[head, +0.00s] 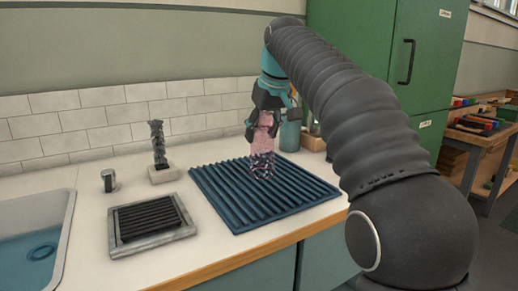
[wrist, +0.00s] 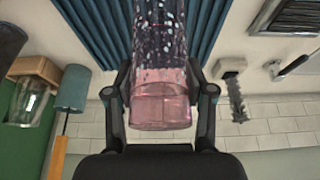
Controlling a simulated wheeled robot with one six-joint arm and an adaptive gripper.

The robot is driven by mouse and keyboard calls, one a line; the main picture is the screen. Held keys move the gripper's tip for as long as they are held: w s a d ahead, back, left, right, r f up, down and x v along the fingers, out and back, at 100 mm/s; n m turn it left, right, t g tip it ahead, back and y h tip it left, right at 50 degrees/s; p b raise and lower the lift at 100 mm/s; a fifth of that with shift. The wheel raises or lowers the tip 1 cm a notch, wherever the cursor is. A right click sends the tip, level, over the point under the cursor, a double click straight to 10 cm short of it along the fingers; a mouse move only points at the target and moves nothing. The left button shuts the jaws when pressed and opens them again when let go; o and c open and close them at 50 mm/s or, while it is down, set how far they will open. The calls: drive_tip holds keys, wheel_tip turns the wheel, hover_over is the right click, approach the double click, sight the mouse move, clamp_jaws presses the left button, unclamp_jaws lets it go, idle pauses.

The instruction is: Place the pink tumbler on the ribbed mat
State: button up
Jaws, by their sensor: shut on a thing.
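The pink tumbler (head: 263,145) is pink at the top with a dark speckled lower part, and it looks upright. My gripper (head: 264,108) is shut on its upper part from above. In the wrist view the tumbler (wrist: 160,70) lies between the two fingers of my gripper (wrist: 161,92), its pink clear end nearest the camera. The ribbed mat (head: 225,190) is blue and lies flat on the counter. The tumbler's lower end is over the mat; I cannot tell whether it touches. The mat (wrist: 85,20) also shows behind the tumbler in the wrist view.
A grey tray with a black grille (head: 150,222) lies left of the mat. Behind it stand a dark twisted brush on a pale block (head: 162,172) and a small metal cylinder (head: 109,180). A teal container (head: 290,135) stands behind the mat. A sink (head: 62,225) is far left.

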sight(268, 116)
drive_tip(key=shift+s+b+x, duration=0.15)
drive_tip(key=shift+b+x, duration=0.25)
drive_tip(key=shift+x, duration=0.8)
drive_tip(key=shift+s+b+x, duration=0.15)
drive_tip(key=shift+b+x, duration=0.2)
drive_tip(key=shift+x, duration=0.85)
drive_tip(key=shift+d+f, duration=0.15)
drive_tip(key=shift+f, duration=0.15)
drive_tip(key=o, duration=1.2)
drive_tip(key=shift+o, duration=0.2)
drive_tip(key=p+v, duration=0.1)
drive_tip(key=v, duration=1)
drive_tip(key=shift+r+p, duration=0.35)
drive_tip(key=shift+s+r, duration=0.2)
drive_tip(key=shift+r, duration=0.1)
drive_tip(key=shift+d, duration=0.1)
